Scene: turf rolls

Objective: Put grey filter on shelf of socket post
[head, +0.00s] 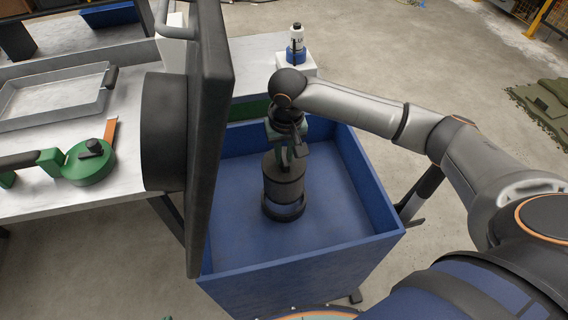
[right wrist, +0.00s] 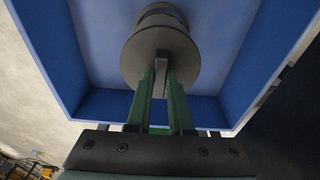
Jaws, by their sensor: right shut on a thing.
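The grey filter (head: 284,186) is a dark grey cylinder with a round flat top, upright inside the blue bin (head: 363,178). My right gripper (head: 284,160) is above it with green fingers, shut on the small part that stands up from its top. In the right wrist view the fingers (right wrist: 161,85) close on that part, and the filter's round top (right wrist: 140,62) shows beyond them. I cannot tell whether its base touches the bin floor. I cannot make out the socket post or its shelf. My left gripper is not in view.
A large dark panel (head: 213,130) stands close at the bin's left. The left table (head: 130,180) holds a metal tray (head: 55,98) and a green tool (head: 90,165). Green turf (head: 548,100) lies at far right.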

